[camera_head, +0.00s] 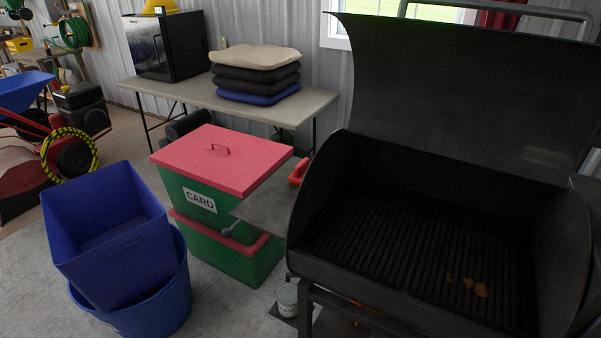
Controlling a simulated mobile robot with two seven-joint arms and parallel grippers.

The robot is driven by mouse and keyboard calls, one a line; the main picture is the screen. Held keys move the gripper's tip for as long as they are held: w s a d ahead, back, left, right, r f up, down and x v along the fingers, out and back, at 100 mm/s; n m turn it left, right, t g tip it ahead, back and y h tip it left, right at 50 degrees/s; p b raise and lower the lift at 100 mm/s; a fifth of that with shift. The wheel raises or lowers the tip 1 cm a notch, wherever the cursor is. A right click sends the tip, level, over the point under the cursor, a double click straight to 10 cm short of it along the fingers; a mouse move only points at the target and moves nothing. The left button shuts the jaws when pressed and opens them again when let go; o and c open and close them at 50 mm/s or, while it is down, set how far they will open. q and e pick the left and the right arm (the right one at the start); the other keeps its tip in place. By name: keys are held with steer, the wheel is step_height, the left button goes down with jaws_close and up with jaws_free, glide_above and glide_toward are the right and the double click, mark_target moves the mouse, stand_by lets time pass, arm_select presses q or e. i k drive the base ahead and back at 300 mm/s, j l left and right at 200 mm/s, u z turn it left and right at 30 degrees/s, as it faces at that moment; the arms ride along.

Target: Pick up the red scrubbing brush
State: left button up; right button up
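A small red-orange object, which looks like the red scrubbing brush (298,173), sits at the back right of the grey side shelf (262,200) of the grill. It is close to the grill's left wall, and its bristles cannot be made out. Neither of my grippers is in view.
The large black grill (440,240) stands open at right, its lid (460,90) raised. Left of the shelf are stacked green bins with a red lid (225,158), then blue tubs (110,230). A table (300,105) with cushions (256,75) stands behind. Some floor is clear at the front.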

mark_target(295, 178)
steer(key=i+j, duration=0.4)
steer(key=i+j+z, duration=0.1)
steer(key=i+j, duration=0.3)
steer(key=j, duration=0.2)
steer(key=i+j, duration=0.35)
steer(key=j, duration=0.2)
steer(key=i+z, duration=0.05)
